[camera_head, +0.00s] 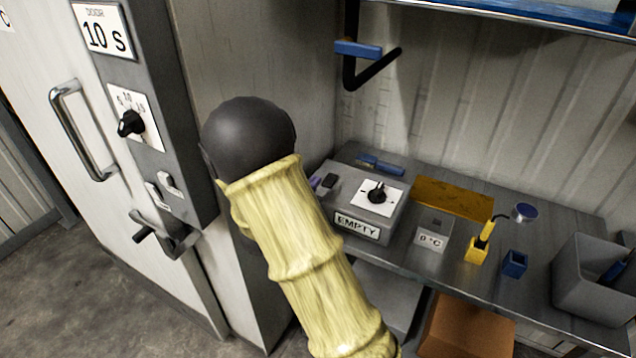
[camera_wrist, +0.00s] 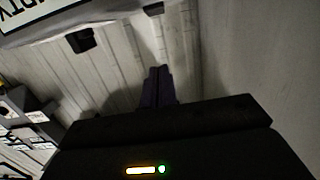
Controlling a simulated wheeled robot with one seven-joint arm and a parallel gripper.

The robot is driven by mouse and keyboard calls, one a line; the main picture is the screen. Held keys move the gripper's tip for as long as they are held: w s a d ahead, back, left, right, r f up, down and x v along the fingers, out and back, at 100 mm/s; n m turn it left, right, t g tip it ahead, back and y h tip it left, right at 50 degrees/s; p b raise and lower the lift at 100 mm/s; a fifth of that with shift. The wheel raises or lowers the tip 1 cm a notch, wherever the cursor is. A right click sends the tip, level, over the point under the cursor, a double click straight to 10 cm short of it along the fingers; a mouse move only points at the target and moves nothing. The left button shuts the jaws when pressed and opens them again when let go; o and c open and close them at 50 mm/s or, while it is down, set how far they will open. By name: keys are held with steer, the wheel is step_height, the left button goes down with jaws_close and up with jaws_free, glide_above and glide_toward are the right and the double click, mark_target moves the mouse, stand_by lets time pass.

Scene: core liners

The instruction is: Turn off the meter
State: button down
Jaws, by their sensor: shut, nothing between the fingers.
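A small grey box with a display reading about 0 °C (camera_head: 430,238) sits on the bench in the head view; it looks like the meter. Left of it is a larger grey box labelled EMPTY (camera_head: 357,226) with a black rotary knob (camera_head: 377,192) on a white plate. In the wrist view my gripper (camera_wrist: 158,86) shows two dark fingers close together, shut and empty, against a pale ribbed wall. Nothing touches the fingertips in that view.
A black bracket (camera_head: 352,60) hangs above. A tall cabinet (camera_head: 75,170) with a dial panel stands at left.

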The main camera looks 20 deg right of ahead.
glide_above(329, 184)
steer(key=shift+s+a+f+p, duration=0.2)
steer(key=shift+a+f+p, duration=0.05)
steer(key=shift+f+p, duration=0.15)
steer(key=f, duration=0.3)
steer(key=shift+w+d+f, duration=0.2)
steer(key=shift+w+d, duration=0.05)
steer(key=shift+w, duration=0.05)
steer(key=shift+f, duration=0.35)
